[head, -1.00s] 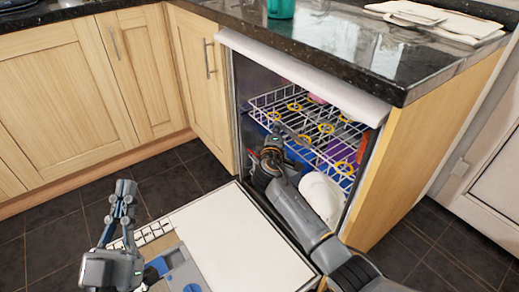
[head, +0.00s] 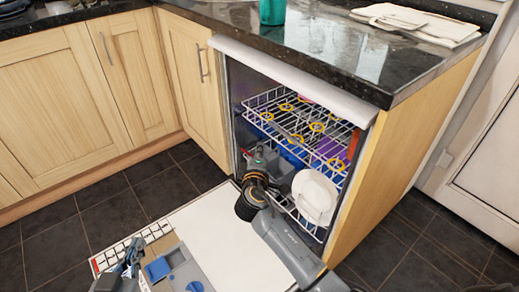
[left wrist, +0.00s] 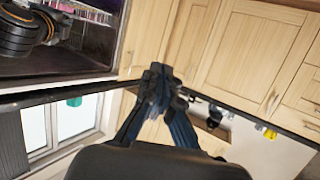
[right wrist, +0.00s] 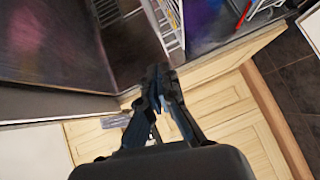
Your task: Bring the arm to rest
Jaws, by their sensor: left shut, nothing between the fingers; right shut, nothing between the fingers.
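My left gripper (head: 134,248) is low at the left in the head view, over the open dishwasher door (head: 225,240). In the left wrist view its fingers (left wrist: 160,75) are together and empty. My right arm reaches from the bottom of the head view across the door. My right gripper (head: 262,156) is at the dishwasher opening, beside the lower left of the rack; its fingertips are hard to make out there. In the right wrist view its fingers (right wrist: 160,78) are closed with nothing between them.
The dishwasher's white wire rack (head: 290,115) holds yellow rings and other items. A white plate (head: 315,195) stands close to the right of my right arm. The black granite counter (head: 340,50) overhangs, with a green cup (head: 272,12) on it. Dark floor (head: 110,210) at left is clear.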

